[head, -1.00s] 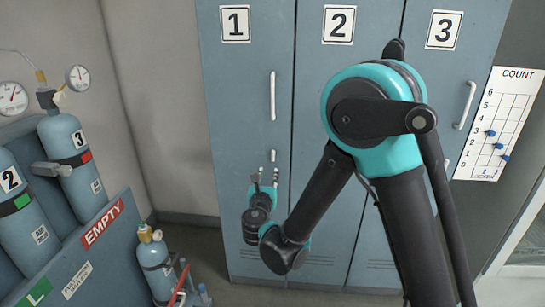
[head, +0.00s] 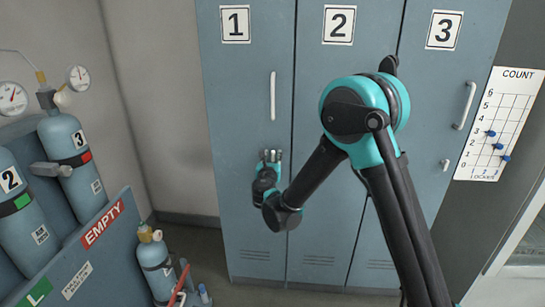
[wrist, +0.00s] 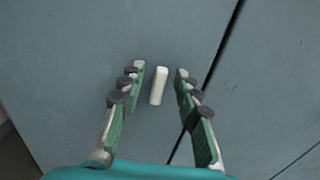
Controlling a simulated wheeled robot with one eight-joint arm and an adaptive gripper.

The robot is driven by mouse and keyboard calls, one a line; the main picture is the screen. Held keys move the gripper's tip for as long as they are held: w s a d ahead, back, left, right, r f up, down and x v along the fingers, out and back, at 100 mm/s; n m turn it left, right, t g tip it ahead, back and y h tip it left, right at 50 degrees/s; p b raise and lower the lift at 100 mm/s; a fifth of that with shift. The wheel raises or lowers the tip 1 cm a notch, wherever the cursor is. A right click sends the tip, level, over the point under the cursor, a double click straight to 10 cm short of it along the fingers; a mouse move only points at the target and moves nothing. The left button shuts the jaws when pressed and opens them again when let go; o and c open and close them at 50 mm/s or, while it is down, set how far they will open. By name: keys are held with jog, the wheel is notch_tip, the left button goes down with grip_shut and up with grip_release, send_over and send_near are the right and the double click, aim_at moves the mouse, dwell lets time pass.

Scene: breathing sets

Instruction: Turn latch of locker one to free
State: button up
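Locker one (head: 237,90) is a tall blue-grey door at the left of the row, with a "1" label and a white vertical handle. Its small white latch (wrist: 159,86) shows in the wrist view, nearly upright in the picture with a slight lean. My gripper (wrist: 160,70) is open, with one green-padded finger on each side of the latch and a visible gap on both sides. In the head view my gripper (head: 272,155) is at the door below the handle and largely covers the latch.
Lockers two (head: 338,75) and three (head: 430,90) stand to the right, partly behind my arm. A count board (head: 500,125) hangs at the far right. Gas cylinders (head: 65,145) and a blue rack marked EMPTY (head: 102,222) stand at the left. Some floor is clear before locker one.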

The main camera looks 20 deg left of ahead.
grip_shut()
jog(key=shift+m, duration=0.3)
jog(key=m, duration=0.5)
jog(key=d+m, duration=0.1)
jog(key=m, duration=0.2)
jog(key=shift+w+f, duration=0.1)
jog(key=shift+f, duration=0.1)
jog(key=m, duration=0.4)
jog(key=shift+f+m, duration=0.2)
jog(key=shift+m, duration=0.2)
jog(key=m, duration=0.4)
jog(key=shift+d+f+m, duration=0.15)
jog(key=shift+f+m, duration=0.05)
jog(key=shift+m, duration=0.1)
